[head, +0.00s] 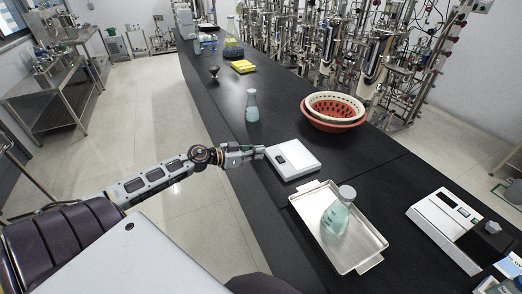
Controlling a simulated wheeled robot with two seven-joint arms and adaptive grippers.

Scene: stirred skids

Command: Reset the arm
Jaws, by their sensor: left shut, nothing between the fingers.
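My left arm reaches in from the left over the near edge of the black bench. My left gripper (258,153) is shut and empty, just left of a white scale-like device (293,160). I cannot tell whether the fingertips touch the device. My right gripper is not in view.
A white instrument (447,228) stands at the right. Bare bench lies between the flask and the baskets.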

